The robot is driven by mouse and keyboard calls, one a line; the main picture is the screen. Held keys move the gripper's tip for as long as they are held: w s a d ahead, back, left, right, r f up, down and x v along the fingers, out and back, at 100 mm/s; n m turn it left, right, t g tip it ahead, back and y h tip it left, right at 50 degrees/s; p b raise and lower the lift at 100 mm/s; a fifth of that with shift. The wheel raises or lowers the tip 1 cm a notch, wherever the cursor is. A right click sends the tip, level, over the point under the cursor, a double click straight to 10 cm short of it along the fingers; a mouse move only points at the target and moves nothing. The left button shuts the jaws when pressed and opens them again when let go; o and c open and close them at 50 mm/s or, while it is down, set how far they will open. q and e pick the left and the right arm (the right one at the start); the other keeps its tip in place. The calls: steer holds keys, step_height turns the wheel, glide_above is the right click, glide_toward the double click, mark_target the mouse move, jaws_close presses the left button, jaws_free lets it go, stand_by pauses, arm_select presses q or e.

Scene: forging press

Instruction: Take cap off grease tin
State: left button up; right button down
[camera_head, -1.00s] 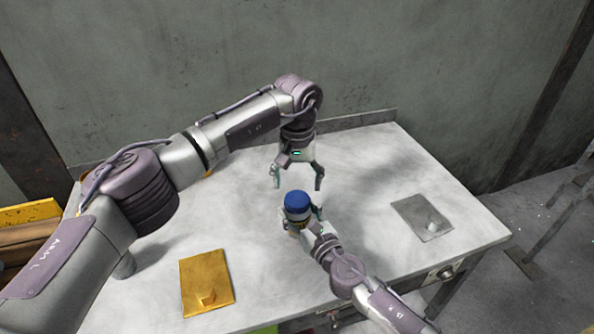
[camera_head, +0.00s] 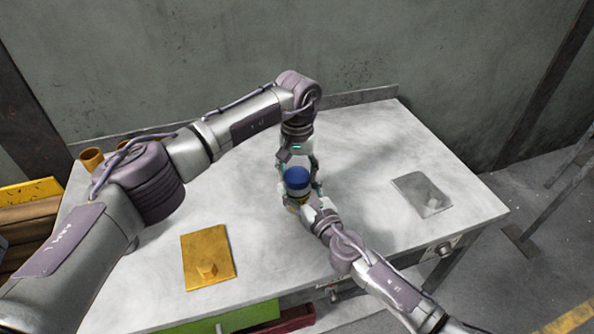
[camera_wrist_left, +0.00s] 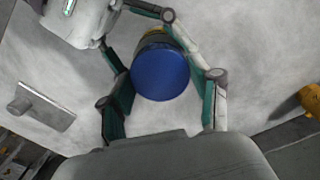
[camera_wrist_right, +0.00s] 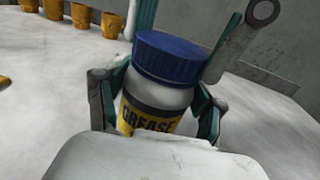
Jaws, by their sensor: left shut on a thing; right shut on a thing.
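The grease tin (camera_wrist_right: 160,98) is a white jar with a yellow and black label reading GREASE. Its blue cap (camera_head: 297,177) is on top, and the tin looks tilted in the right wrist view. My right gripper (camera_head: 306,203) is shut on the tin's body, with a finger on each side in the right wrist view. My left gripper (camera_head: 299,170) comes from above and behind, shut on the cap. In the left wrist view its fingers are either side of the cap (camera_wrist_left: 160,74). The exact finger contact is partly hidden.
The tin is over a pale grey table (camera_head: 365,150). A yellow plate with a small block (camera_head: 208,250) lies front left, a grey plate with a knob (camera_head: 420,192) at right. Orange cups (camera_head: 91,158) stand back left. A wall is behind.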

arm_select(q)
steer(key=shift+c, duration=0.7)
steer(key=n, duration=1.5)
steer(key=shift+n, duration=0.3)
steer(key=n, duration=1.4)
steer(key=shift+n, duration=0.3)
steer(key=n, duration=0.7)
steer(key=shift+r, duration=0.1)
steer(key=n, duration=1.7)
steer(key=shift+r, duration=0.15)
